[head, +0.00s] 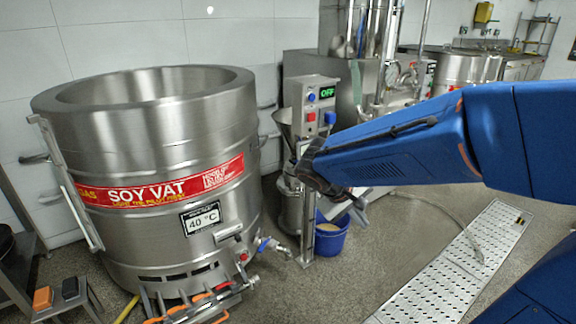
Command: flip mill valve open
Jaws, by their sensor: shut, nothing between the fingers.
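The colloid mill stands right of the vat, with a metal hopper (284,128) and a control box (313,100) whose green display reads OFF. Its lower body (291,190) is partly hidden behind my arm and gripper. I cannot make out the mill valve; it may be behind my gripper. My gripper (358,216) is shut and empty, pointing down in front of the mill, above the blue bucket (331,238) in this view. The bucket holds something pale. I cannot tell whether the gripper touches anything.
A large steel soy vat (130,235) fills the left, with a blue-handled tap (264,244) low on its right side. A perforated floor drain (455,268) runs at right. Floor between is clear except for a thin hose.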

